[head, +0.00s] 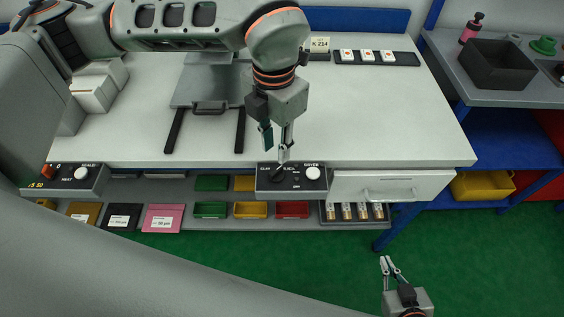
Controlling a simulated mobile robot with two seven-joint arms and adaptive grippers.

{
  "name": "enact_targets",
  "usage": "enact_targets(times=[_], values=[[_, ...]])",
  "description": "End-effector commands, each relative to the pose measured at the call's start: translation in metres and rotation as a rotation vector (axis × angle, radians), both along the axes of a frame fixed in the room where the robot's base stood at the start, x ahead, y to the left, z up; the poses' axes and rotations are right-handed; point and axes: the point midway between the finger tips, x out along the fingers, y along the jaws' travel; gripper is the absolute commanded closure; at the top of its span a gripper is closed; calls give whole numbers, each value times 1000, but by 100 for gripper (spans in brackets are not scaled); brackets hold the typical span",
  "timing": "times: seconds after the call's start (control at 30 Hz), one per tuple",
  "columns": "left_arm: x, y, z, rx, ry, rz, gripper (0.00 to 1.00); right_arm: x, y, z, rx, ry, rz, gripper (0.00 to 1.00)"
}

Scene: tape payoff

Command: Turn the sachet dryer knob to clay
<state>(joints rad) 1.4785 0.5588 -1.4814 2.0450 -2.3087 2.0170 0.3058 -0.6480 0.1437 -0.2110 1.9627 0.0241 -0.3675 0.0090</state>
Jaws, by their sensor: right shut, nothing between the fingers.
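The dryer panel (265,188) is a dark box on the table's front edge, with lettering that reads CLAY at its left and DRYER at its right. A black knob (278,175) sits near the CLAY lettering, partly hard to make out against the dark face. A white round knob (313,173) sits below DRYER. My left gripper (276,153) points down just above the black knob; contact and the gap between its fingers are unclear. My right gripper (389,265) is shut and empty, low over the green floor, well away from the panel.
A second panel (92,184) with a white knob and red switch is at the left. A drawer (425,186) adjoins the dryer panel. Colored bins and packets sit on the shelf (330,226) below. A grey plate (190,88) lies behind my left gripper.

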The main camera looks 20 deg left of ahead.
Motion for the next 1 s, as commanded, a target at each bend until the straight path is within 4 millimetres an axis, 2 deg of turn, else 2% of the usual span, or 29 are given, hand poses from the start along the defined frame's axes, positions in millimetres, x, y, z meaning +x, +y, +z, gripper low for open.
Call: enact_targets(times=[0.43, 0.6, 0.87, 0.97, 1.0], values=[[-1, -1, -63, -3, 5, -1, 76, -1, 3, 3, 6, 2, -2, 100], [-1, -1, -73, -3, 5, -1, 76, -1, 3, 3, 6, 2, -2, 100], [-1, -1, -75, -3, 4, -2, 76, -1, 3, 3, 6, 2, -2, 100], [-1, -1, -75, -3, 4, -2, 99, -1, 3, 3, 5, 1, -3, 100], [-1, -1, -75, -3, 4, -2, 100, -1, 3, 3, 5, 1, -3, 100]])
